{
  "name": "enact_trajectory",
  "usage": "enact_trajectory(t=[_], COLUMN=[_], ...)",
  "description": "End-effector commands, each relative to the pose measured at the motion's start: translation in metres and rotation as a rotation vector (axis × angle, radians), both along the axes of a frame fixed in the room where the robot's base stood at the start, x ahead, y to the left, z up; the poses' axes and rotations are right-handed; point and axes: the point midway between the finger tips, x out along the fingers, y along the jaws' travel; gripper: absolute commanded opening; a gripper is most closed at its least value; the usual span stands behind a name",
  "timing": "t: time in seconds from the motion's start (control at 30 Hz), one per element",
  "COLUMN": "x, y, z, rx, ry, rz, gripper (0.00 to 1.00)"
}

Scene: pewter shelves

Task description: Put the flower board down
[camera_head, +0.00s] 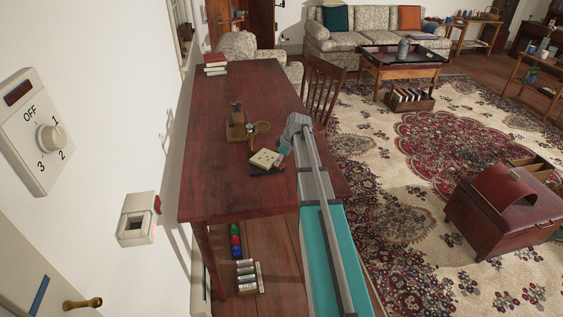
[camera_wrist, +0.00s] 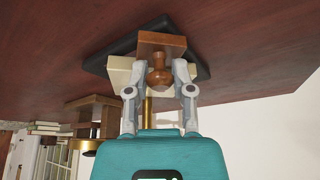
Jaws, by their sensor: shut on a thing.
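The flower board (camera_head: 265,158) appears to be the pale cream piece with small dark marks near the front of the dark wooden table. It also shows behind the fingers in the wrist view (camera_wrist: 119,73).
Books (camera_head: 215,64) lie at the far left corner. A chair (camera_head: 322,85) stands at the right edge. The table's front left is bare.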

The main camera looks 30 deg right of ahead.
Motion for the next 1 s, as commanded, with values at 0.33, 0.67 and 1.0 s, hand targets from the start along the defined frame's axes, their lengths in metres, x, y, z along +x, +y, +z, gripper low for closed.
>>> enact_trajectory(t=[0.33,0.67,1.0], x=[0.0002,0.0002,0.0001], y=[0.0003,0.0004,0.0003], z=[-0.0024,-0.0015,0.0001], rx=[0.0,0.0,0.0], ry=[0.0,0.0,0.0], rz=[0.0,0.001,0.0], gripper=[0.0,0.65,0.65])
